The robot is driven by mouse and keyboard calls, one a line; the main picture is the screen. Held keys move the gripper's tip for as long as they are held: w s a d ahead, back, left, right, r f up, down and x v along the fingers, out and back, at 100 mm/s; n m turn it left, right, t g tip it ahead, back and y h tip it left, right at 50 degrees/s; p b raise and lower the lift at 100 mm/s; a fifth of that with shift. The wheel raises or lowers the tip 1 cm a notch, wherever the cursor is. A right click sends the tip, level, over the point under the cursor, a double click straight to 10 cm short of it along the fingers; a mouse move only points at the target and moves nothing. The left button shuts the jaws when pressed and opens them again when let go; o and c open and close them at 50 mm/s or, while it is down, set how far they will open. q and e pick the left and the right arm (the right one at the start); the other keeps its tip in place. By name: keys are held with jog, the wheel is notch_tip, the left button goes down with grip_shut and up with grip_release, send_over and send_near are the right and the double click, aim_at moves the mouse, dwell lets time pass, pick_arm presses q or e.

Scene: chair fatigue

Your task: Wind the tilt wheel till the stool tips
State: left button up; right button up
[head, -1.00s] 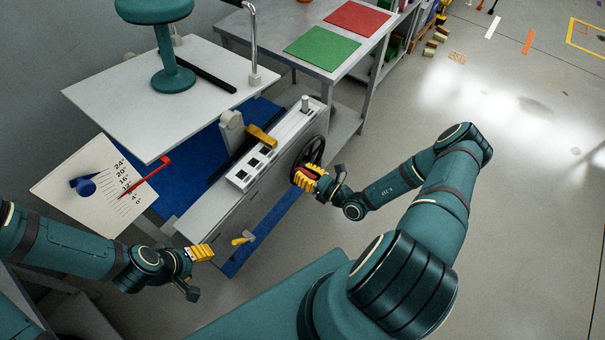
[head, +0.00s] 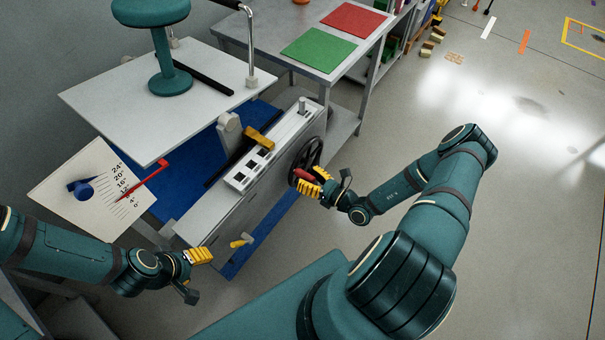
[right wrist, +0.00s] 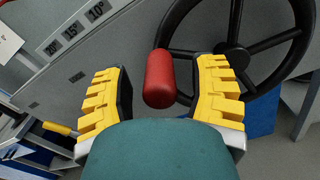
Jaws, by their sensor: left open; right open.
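The teal stool (head: 170,60) stands upright on a white tilt plate (head: 120,100) at the upper left. The black tilt wheel (head: 311,152) is on the end of the grey machine; its spokes also show in the right wrist view (right wrist: 238,55). Its red handle (right wrist: 160,78) lies between the yellow fingers of my right gripper (right wrist: 161,92), with a gap on both sides. My right gripper (head: 308,182) is open at the wheel's lower edge. My left gripper (head: 200,257) is open and empty at the machine's near left. A red pointer (head: 145,180) crosses the degree scale board (head: 90,190).
A yellow-handled lever (head: 241,241) sticks out low on the machine's front. A yellow piece (head: 257,140) lies across its top, near a panel of dark windows. A table with green (head: 317,48) and red (head: 352,19) mats stands behind.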

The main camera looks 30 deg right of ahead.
jog(key=v, duration=0.9)
jog(key=shift+s, duration=0.35)
jog(key=shift+d, duration=0.15)
jog(key=s+a+r+n+g+y, duration=0.1)
jog(key=s+a+n+g+y, duration=0.15)
jog(key=a+n+g, duration=0.7)
jog(key=s+a+r+n+g+y, duration=0.15)
jog(key=s+a+n+g, duration=0.25)
jog(key=a+n+g, duration=0.6)
jog(key=w+a+r+n+t+h, duration=0.3)
jog(key=n+h, duration=0.4)
jog(key=n, duration=0.7)
jog(key=w+r+t, duration=0.1)
jog(key=w, duration=0.1)
jog(key=shift+w+a+r, duration=0.2)
jog(key=shift+w+r, duration=0.05)
jog(key=shift+w, duration=0.1)
jog(key=shift+t, duration=0.25)
